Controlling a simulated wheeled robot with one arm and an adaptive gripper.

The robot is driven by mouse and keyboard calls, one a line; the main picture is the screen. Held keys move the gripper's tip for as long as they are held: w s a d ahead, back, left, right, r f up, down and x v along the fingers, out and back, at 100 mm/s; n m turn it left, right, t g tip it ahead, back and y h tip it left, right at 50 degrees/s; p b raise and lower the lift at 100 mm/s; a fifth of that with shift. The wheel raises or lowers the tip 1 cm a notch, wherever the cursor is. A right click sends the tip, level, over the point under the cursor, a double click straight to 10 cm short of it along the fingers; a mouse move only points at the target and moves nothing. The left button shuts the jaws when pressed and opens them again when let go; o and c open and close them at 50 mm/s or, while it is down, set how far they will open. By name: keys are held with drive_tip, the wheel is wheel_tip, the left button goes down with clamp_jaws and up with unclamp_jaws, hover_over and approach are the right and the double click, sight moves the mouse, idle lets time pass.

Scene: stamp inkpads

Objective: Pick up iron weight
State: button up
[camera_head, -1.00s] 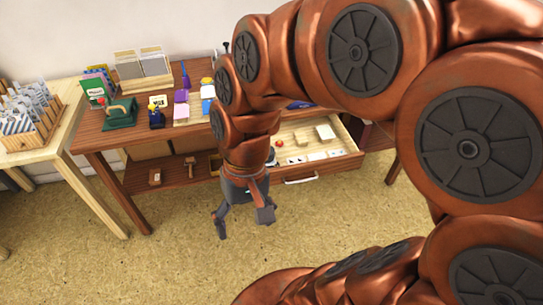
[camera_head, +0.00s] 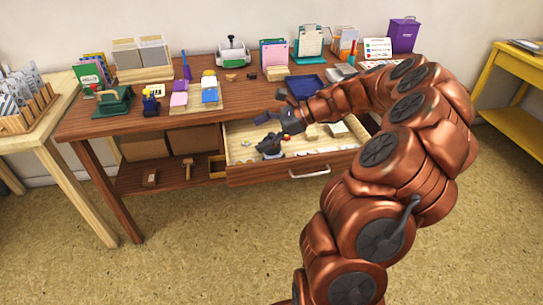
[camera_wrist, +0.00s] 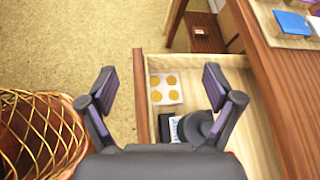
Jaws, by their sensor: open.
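A dark, rounded object that looks like the iron weight (camera_head: 271,147) sits in the open drawer, near its left-middle part in the head view. In the wrist view a dark grey rounded shape, likely the same weight (camera_wrist: 196,126), shows low beside my right finger, partly hidden by the gripper. My gripper (camera_head: 272,107) is over the back of the drawer, behind and above the weight. Its fingers are spread with nothing between them; the wrist view also shows my gripper (camera_wrist: 158,78) open and empty.
The drawer (camera_head: 262,174) is pulled out and holds several small items. A card with orange dots (camera_wrist: 165,88) lies in it, next to a dark labelled item (camera_wrist: 175,130). The tabletop (camera_head: 140,118) above carries pads and boxes. A woven basket (camera_wrist: 40,135) is at left in the wrist view.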

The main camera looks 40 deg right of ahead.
sight(272, 152)
drive_tip(key=d+f+m+t, duration=0.1)
drive_tip(key=d+f+m, duration=0.1)
drive_tip(key=d, duration=0.2)
drive_tip(key=d+f+m+t+b, duration=0.1)
drive_tip(key=d+f+m, duration=0.1)
drive_tip(key=d+f, duration=0.1)
drive_tip(key=d+f+m+t+h+b, duration=0.1)
drive_tip(key=d+f, duration=0.1)
drive_tip(key=d, duration=0.2)
drive_tip(key=shift+d+f+m, duration=0.2)
drive_tip(key=shift+d+m, duration=0.2)
drive_tip(key=shift+b+x, duration=1)
drive_tip(key=shift+x, duration=2.75)
drive_tip(key=shift+w+d, duration=0.1)
drive_tip(key=shift+d, duration=0.05)
clamp_jaws()
